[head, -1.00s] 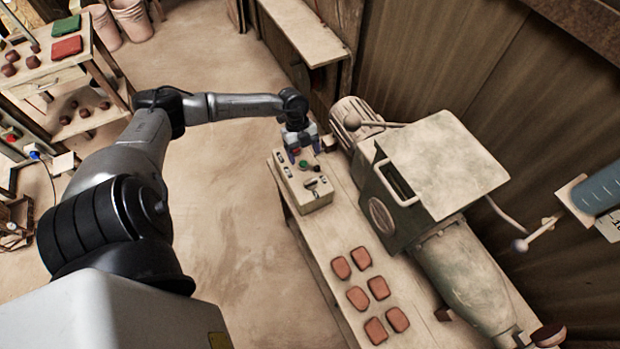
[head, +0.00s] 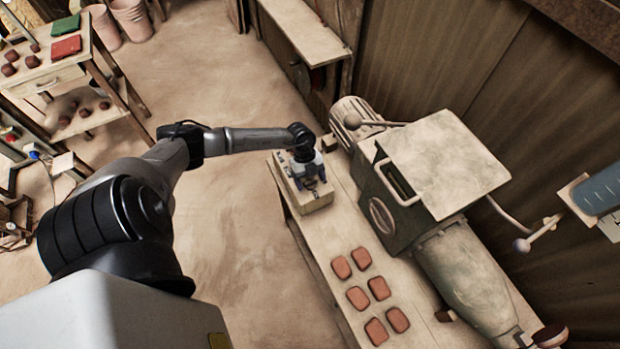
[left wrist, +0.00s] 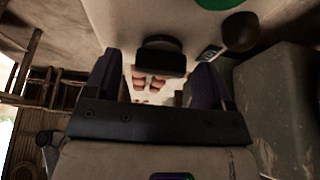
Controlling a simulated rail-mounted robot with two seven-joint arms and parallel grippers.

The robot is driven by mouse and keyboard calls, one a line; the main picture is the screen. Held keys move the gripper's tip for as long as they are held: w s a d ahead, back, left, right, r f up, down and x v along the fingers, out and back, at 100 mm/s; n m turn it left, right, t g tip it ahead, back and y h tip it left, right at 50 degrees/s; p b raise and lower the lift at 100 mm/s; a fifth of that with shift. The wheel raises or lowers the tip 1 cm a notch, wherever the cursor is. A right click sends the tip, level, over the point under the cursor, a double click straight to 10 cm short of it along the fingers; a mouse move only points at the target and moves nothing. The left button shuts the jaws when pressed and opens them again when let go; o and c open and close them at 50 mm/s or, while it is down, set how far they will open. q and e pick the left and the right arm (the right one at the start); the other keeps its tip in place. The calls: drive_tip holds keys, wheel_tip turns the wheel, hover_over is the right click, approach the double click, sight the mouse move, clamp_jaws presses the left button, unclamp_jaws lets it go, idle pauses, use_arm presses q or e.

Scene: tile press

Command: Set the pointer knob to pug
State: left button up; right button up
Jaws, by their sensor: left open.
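In the left wrist view the box face (left wrist: 125,20) is close. A black knob (left wrist: 160,57) shows between the two open fingers of my left gripper (left wrist: 157,82), with a gap to each finger. I take it for the pointer knob. Its setting and the pug mark cannot be read. My right gripper is not in view.
A green button (left wrist: 218,3), a dark round knob (left wrist: 240,32) and a small label (left wrist: 208,53) are close by on the box. A large machine (head: 440,170) stands right of the box. Several reddish tiles (head: 357,297) lie on the bench (head: 325,240).

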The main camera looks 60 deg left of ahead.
use_arm(q)
drive_tip(key=shift+c, duration=0.2)
drive_tip(key=c, duration=0.9)
drive_tip(key=m+g+b, duration=0.1)
drive_tip(key=m, duration=0.3)
drive_tip(key=shift+w+g, duration=0.1)
drive_tip(key=shift+g, duration=0.2)
drive_tip(key=m+g+y, duration=0.1)
drive_tip(key=m, duration=0.1)
drive_tip(key=m+b, duration=0.1)
drive_tip(key=m, duration=0.2)
drive_tip(key=shift+m+g+y, duration=0.3)
drive_tip(key=shift+g+y, duration=0.1)
drive_tip(key=m+y+b, duration=0.1)
drive_tip(key=m, duration=0.3)
drive_tip(key=shift+w+d+g, duration=0.1)
drive_tip(key=shift+d+g, duration=0.05)
drive_tip(key=shift+g, duration=0.25)
drive_tip(key=shift+m+y+b, duration=0.55)
drive_tip(key=shift+m+y, duration=0.35)
drive_tip(key=shift+m, duration=1.2)
